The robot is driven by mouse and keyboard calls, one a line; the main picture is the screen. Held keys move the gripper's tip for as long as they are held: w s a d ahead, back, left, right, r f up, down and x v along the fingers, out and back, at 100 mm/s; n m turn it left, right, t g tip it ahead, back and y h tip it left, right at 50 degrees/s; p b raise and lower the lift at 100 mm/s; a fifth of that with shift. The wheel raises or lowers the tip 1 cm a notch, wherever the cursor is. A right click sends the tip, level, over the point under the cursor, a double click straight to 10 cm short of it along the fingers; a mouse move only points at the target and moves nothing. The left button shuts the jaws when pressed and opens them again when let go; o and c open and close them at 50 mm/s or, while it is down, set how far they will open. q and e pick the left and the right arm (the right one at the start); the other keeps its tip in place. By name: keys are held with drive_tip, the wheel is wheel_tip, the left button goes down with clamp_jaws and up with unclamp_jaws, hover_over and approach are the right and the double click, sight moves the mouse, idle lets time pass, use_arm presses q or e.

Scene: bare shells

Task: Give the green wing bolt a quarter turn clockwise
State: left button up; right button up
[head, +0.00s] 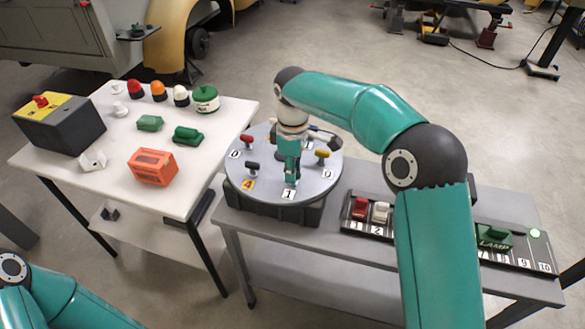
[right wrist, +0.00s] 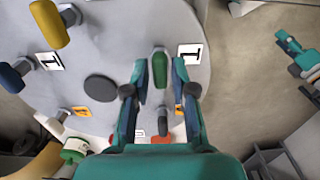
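The green wing bolt (right wrist: 159,62) stands on a round grey disc (right wrist: 110,30), beside a label marked 1 (right wrist: 190,54). In the right wrist view it lies between the two fingers of my right gripper (right wrist: 159,75), with a narrow gap on each side. In the head view, my right gripper (head: 289,172) points down over the front half of the disc (head: 270,190) and hides the green bolt. My left gripper is out of view; only part of my left arm shows at the lower left.
Red (head: 247,139), black (head: 252,167) and yellow (head: 322,155) wing bolts stand around the disc. A white table (head: 110,170) at left holds an orange box (head: 152,166) and several small parts. A switch panel (head: 530,250) lies on the grey bench at right.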

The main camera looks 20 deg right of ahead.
clamp_jaws()
drive_tip(key=shift+r+m, duration=0.1)
drive_tip(key=shift+m, duration=0.4)
drive_tip(key=shift+m+p, duration=0.45)
drive_tip(key=shift+m, duration=0.45)
drive_tip(key=m, duration=0.4)
drive_tip(key=shift+m+p, duration=0.3)
drive_tip(key=shift+p, duration=0.1)
drive_tip(key=m, duration=1)
drive_tip(key=shift+w, duration=0.1)
drive_tip(key=shift+m, duration=0.3)
drive_tip(key=shift+o, duration=2.3)
unclamp_jaws()
